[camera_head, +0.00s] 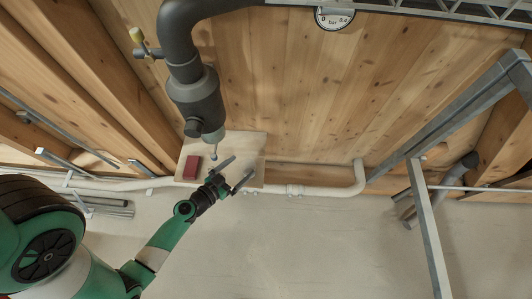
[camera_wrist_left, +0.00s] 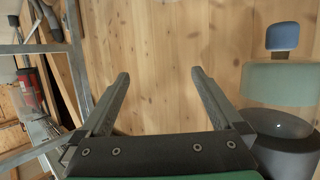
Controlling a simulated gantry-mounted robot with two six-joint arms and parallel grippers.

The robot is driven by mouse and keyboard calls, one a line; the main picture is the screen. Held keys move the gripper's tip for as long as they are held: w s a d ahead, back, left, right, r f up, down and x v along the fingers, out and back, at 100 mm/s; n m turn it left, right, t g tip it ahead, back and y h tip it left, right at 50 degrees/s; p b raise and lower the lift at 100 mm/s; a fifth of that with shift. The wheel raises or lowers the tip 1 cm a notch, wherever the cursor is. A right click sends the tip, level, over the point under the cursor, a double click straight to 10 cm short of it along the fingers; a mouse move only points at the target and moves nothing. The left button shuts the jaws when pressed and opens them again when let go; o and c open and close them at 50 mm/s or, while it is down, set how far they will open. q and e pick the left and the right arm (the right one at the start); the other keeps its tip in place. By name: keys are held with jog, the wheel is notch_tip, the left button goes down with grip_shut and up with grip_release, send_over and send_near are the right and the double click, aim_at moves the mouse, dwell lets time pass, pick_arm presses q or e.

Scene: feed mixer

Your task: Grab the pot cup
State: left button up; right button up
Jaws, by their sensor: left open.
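My left gripper (camera_head: 243,166) is open in front of the pale wooden shelf box (camera_head: 250,145). Its spread fingers also show in the left wrist view (camera_wrist_left: 160,73), with nothing between them but wooden planks behind. At the right of that view is a dark, round, cup-like piece (camera_wrist_left: 285,128) with a pale green band (camera_wrist_left: 282,84) and a small blue-grey piece (camera_wrist_left: 283,37) above it. It lies beside the right finger, not between the fingers. I cannot tell whether this is the pot cup, and no cup shows clearly in the head view. My right gripper is not in view.
A thick grey pipe (camera_head: 196,95) with a nozzle hangs just above the left gripper. A dark red block (camera_head: 191,167) lies in the shelf box. A white pipe (camera_head: 325,190) runs along the wall foot. Metal frame bars (camera_head: 430,225) stand at right. The floor (camera_head: 310,245) is clear.

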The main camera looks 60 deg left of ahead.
pick_arm(q)
jog(key=s+d+f+n+g+b, duration=0.1)
jog(key=s+f+b, duration=0.4)
jog(key=f, duration=0.4)
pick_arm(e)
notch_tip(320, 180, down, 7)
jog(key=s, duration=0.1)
pick_arm(q)
jog(key=p, duration=0.1)
send_near(252, 163)
jog(key=shift+w+a+f+y, duration=0.15)
jog(key=shift+w+f, duration=0.1)
jog(key=shift+w, duration=0.3)
jog(key=shift+w+a+f+y, duration=0.15)
jog(key=shift+w+f, duration=0.1)
jog(key=shift+w, duration=0.3)
jog(key=shift+w+f, duration=0.2)
jog(key=shift+w, duration=0.1)
jog(key=x, duration=0.4)
jog(key=shift+w+a, duration=0.2)
jog(key=shift+s+d, duration=0.1)
jog(key=shift+s, duration=0.1)
jog(key=shift+c, duration=0.2)
jog(key=c, duration=1.1)
notch_tip(252, 163, up, 10)
jog(key=p, duration=0.9)
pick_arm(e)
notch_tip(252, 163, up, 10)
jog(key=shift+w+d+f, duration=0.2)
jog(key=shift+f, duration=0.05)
